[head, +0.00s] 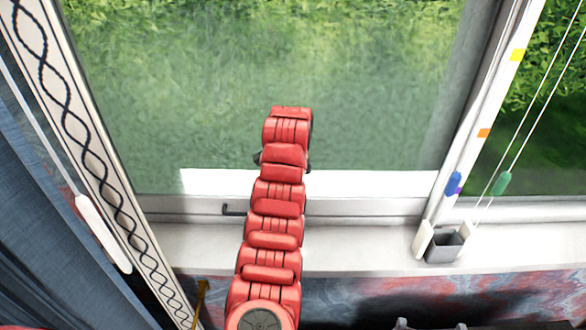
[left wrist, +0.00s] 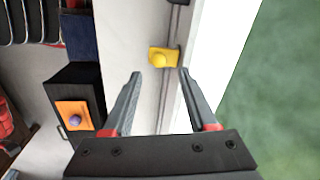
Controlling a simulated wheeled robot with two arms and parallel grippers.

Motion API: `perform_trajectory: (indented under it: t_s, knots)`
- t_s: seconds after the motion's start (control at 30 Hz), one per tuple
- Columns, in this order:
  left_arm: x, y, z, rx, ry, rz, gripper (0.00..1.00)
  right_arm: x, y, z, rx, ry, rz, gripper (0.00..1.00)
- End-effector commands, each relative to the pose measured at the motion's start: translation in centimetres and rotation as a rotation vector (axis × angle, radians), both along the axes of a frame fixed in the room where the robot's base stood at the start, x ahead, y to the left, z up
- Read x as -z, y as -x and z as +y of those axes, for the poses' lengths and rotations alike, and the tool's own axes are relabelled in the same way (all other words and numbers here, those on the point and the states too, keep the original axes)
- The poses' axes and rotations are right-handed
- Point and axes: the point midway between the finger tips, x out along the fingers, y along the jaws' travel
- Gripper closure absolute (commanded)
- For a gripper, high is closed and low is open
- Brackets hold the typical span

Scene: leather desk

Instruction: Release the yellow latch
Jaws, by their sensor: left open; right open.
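The yellow latch (left wrist: 164,57) shows in the left wrist view as a small yellow plate with a round knob, beside a dark strip along a pale frame. My left gripper (left wrist: 160,74) is open, its two dark fingers apart. In the picture the latch lies just past and between the fingertips, with no visible contact; the depth between them is hard to tell. I cannot make out the latch in the head view.
An orange plate with a purple knob (left wrist: 77,115) sits on a black box (left wrist: 75,78). The head view shows a large window (head: 370,90), its sill (head: 350,250), a black handle (head: 234,210), a small grey cup (head: 444,246), cords and a blue curtain (head: 45,240) at left.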

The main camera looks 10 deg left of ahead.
Motion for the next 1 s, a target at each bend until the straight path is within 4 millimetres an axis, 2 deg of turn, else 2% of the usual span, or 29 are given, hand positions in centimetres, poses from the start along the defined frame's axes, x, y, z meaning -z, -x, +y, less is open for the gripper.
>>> perform_trajectory:
  t_s: [0.03,0.5,0.73,1.0]
  knots:
    - [-1.2,-0.1,-0.2,0.001,0.004,-0.006,0.42,0.1,0.0,0.0,0.000,0.000,0.000,0.00]
    - [-8.9,1.0,-0.2,0.000,0.004,-0.003,0.42,1.2,0.0,0.0,0.000,0.000,0.001,0.00]
    - [-10.8,1.2,-0.2,-0.002,0.002,0.000,0.42,1.5,0.0,0.0,0.000,0.000,0.000,0.00]
    - [-11.2,1.3,-0.1,-0.002,-0.002,0.001,0.42,1.6,0.0,0.0,0.000,0.000,0.001,0.00]
